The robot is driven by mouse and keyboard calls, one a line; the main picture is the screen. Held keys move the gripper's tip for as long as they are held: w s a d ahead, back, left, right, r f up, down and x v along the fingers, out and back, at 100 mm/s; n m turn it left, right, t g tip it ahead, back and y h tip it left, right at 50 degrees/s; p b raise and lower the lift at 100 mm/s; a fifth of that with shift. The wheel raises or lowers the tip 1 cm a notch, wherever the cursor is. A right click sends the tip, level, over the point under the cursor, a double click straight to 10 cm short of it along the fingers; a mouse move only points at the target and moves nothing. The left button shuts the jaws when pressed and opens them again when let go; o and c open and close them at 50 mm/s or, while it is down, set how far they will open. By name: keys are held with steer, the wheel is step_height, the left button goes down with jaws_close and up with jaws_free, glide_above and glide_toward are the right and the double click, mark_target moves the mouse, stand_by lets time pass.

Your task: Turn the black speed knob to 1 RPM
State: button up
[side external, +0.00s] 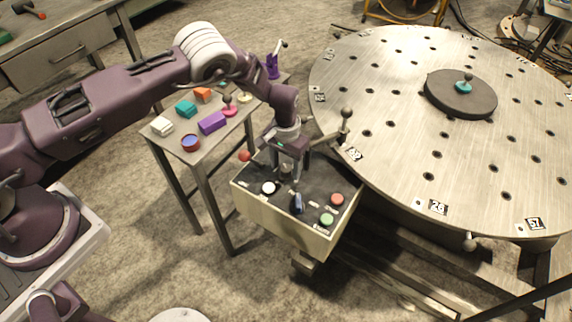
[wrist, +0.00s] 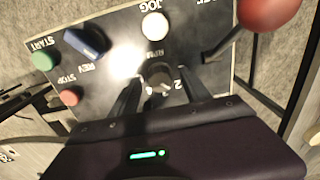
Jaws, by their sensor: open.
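The black speed knob (wrist: 159,79) is on the dark top of the control box, below the letters RPM in the wrist view. A "2" is printed to its right; its pointer setting is too blurred by glare to read. My gripper (wrist: 157,84) is open, with one finger on each side of the knob. I cannot tell whether either finger touches it. In the side view my gripper (side external: 290,176) points down over the back part of the control box (side external: 285,226), and the knob is mostly hidden there.
Near the knob are a white JOG button (wrist: 155,26), a blue REV switch (wrist: 86,42), green START (wrist: 43,60) and red STOP (wrist: 69,97) buttons. A red-ball lever (wrist: 268,12) rises beside the panel. A big round table (side external: 400,150) stands right; a cluttered side table (side external: 203,150) stands left.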

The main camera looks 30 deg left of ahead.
jaws_close()
steer(key=shift+n, duration=0.3)
steer(key=n, duration=0.4)
steer(key=shift+r, duration=0.1)
steer(key=shift+n, duration=2.2)
jaws_free()
